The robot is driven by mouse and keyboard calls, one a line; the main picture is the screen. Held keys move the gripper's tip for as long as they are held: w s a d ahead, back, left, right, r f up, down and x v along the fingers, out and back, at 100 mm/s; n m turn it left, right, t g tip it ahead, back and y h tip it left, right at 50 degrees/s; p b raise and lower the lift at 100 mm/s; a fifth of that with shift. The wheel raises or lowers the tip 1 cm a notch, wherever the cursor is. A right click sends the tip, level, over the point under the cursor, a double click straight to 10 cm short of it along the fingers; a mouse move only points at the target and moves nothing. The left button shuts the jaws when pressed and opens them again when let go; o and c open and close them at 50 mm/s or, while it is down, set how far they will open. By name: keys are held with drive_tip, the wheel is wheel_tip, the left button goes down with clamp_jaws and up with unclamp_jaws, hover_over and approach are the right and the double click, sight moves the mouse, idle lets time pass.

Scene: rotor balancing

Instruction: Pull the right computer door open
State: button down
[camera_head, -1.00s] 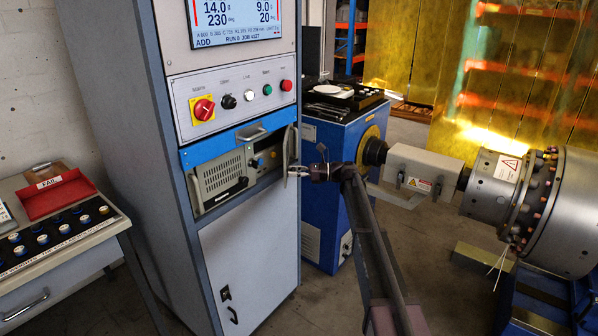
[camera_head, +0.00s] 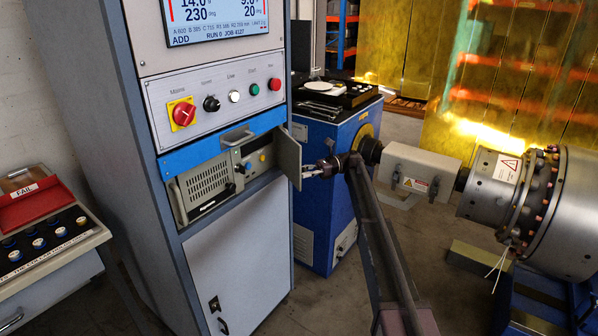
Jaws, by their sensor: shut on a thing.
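The computer (camera_head: 207,183) sits in a bay of the tall grey cabinet, under a blue strip. Its right door (camera_head: 289,158) is a small grey panel hinged at the bay's right side. It stands swung partly outward, and the computer's front with a yellow knob shows behind it. My gripper (camera_head: 309,172) is at the door's free edge, to the right of the cabinet, and is shut on the door. The exact grip on the edge is too small to see clearly.
A control panel with a red mains switch (camera_head: 182,113) is above the bay. A blue bench (camera_head: 330,215) stands behind my arm. A large metal rotor machine (camera_head: 560,215) is at the right. A table with a red tray (camera_head: 38,203) is at the left.

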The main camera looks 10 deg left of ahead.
drive_tip(key=shift+s+g, duration=0.1)
drive_tip(key=shift+g, duration=0.2)
drive_tip(key=shift+c, duration=1.8)
unclamp_jaws()
drive_tip(key=shift+a, duration=0.1)
